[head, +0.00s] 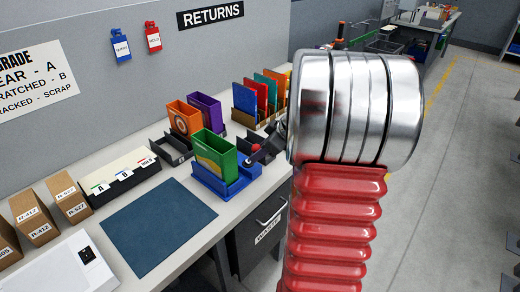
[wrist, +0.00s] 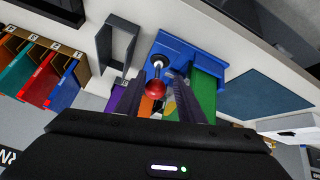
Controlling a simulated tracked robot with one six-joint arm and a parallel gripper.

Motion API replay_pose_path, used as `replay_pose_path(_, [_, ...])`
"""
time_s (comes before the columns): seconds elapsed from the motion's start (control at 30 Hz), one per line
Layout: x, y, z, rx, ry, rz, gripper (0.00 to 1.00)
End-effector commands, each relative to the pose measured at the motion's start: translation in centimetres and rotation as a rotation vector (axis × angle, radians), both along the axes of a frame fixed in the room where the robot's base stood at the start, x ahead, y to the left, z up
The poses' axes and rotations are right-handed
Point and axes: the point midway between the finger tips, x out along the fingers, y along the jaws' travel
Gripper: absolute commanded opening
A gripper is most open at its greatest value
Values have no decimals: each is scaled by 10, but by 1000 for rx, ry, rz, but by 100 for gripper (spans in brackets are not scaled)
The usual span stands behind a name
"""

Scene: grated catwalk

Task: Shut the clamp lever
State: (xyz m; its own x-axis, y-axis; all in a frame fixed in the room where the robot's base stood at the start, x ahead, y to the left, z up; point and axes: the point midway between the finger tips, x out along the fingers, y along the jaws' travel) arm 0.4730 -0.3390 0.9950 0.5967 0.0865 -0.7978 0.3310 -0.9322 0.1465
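In the head view the knob (head: 255,148) shows small beside the dark end of my gripper (head: 267,147), which my red arm partly hides. The lever's exact tilt is unclear.
A blue mat (head: 158,225) lies in front of the holder. An empty dark tray (head: 172,148) and a rack of coloured boxes (head: 262,100) stand behind. A card tray (head: 124,173) and brown boxes (head: 68,197) are at left.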

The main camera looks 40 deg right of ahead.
Motion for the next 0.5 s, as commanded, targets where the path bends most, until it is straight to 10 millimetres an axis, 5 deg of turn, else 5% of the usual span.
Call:
replay_pose_path(0.17, [0,1,0,0,0,0,44])
replay_pose_path(0.5, [0,-1,4,-4,-5,-2,44])
